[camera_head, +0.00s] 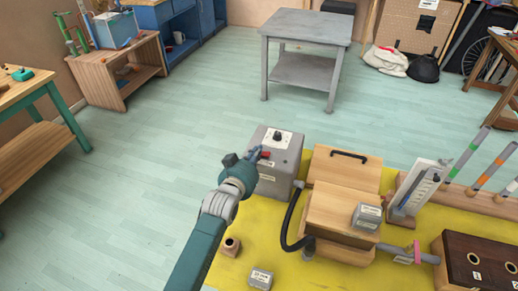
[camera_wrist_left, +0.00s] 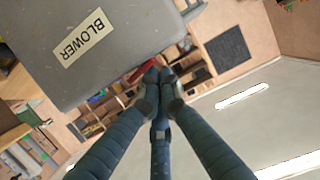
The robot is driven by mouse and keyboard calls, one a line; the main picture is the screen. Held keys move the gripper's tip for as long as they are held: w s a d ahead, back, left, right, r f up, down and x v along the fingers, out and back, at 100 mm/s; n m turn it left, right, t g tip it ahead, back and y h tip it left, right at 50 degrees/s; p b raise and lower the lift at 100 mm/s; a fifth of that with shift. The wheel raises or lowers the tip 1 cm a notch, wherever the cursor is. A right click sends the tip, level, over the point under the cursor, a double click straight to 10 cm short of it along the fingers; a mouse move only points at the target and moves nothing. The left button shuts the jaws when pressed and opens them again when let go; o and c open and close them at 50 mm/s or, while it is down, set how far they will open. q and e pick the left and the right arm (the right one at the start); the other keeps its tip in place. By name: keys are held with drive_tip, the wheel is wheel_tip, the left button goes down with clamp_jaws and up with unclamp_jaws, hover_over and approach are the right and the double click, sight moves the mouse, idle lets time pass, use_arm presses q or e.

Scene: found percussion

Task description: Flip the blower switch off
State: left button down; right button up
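The blower is a grey box (camera_head: 285,178) on the yellow table top in the head view. Its side fills the upper left of the left wrist view, with a BLOWER label (camera_wrist_left: 83,39). A red switch (camera_head: 265,154) sits on the box's front, partly covered by my fingers; it also shows as a red sliver in the wrist view (camera_wrist_left: 143,70). My left gripper (camera_head: 257,152) is at the switch, fingertips drawn together (camera_wrist_left: 159,75) with nothing visible between them. I cannot tell whether they touch the switch or which way it is set. My right gripper is not in view.
A black hose (camera_head: 291,218) runs from the blower to a wooden box (camera_head: 342,207). A small wooden block (camera_head: 232,245) and a grey labelled block (camera_head: 260,278) lie on the yellow surface (camera_head: 240,273) near my arm. A grey table (camera_head: 305,25) stands beyond on open floor.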

use_arm(q)
drive_tip(key=shift+w+a+r+p, duration=0.15)
drive_tip(key=shift+w+r+p, duration=0.05)
drive_tip(key=shift+r+p, duration=0.9)
drive_tip(key=shift+w+a+r+p, duration=0.1)
drive_tip(key=shift+w+r+p, duration=0.05)
drive_tip(key=shift+r+p, duration=0.9)
drive_tip(key=shift+s+a+f+b, duration=0.2)
drive_tip(key=shift+s+a+b, duration=0.2)
drive_tip(key=shift+s+b, duration=0.35)
drive_tip(key=b+v, duration=0.1)
drive_tip(key=v, duration=0.8)
drive_tip(key=shift+w+a, duration=0.15)
drive_tip(key=shift+r, duration=0.1)
